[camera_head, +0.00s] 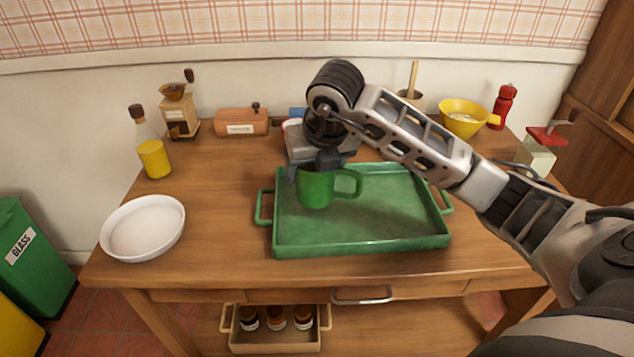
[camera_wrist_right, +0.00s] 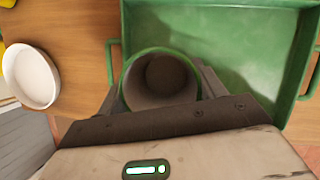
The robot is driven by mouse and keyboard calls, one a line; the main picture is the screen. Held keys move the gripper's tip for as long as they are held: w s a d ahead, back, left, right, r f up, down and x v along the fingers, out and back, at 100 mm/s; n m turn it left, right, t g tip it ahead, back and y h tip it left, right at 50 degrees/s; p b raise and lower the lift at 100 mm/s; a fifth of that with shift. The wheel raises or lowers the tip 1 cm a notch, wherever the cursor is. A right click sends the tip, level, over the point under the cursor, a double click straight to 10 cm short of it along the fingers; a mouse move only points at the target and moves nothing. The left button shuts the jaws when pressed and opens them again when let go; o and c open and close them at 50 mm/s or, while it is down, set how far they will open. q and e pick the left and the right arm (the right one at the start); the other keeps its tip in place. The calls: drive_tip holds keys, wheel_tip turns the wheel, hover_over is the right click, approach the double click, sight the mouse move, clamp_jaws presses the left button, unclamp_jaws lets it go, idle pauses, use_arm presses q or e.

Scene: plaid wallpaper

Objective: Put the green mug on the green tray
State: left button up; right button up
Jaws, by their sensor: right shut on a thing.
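The green mug (camera_head: 316,188) is upright in my right gripper (camera_head: 318,165), over the left part of the green tray (camera_head: 390,241). Whether its base touches the tray floor I cannot tell. In the right wrist view, the mug (camera_wrist_right: 160,80) shows from above, its rim between the two fingers of the right gripper (camera_wrist_right: 160,95). The tray (camera_wrist_right: 225,30) lies behind and to the right of it in that view. The right gripper is shut on the mug. My left gripper is not in view.
A white bowl (camera_head: 143,228) stands at the table's left front. A yellow bowl (camera_head: 463,118) and a red bottle (camera_head: 503,107) stand at the back right.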

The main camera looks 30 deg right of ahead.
drive_tip(key=shift+w+d+f, duration=0.15)
drive_tip(key=shift+d+f, duration=0.05)
drive_tip(key=f, duration=0.3)
drive_tip(key=shift+w+d+f, duration=0.15)
drive_tip(key=shift+d+f, duration=0.05)
drive_tip(key=shift+f, duration=0.2)
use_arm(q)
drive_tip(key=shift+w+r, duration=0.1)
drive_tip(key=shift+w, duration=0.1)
use_arm(e)
drive_tip(key=o, duration=0.7)
drive_tip(key=shift+f, duration=0.15)
drive_tip(key=o, duration=0.4)
drive_tip(key=shift+o, duration=0.2)
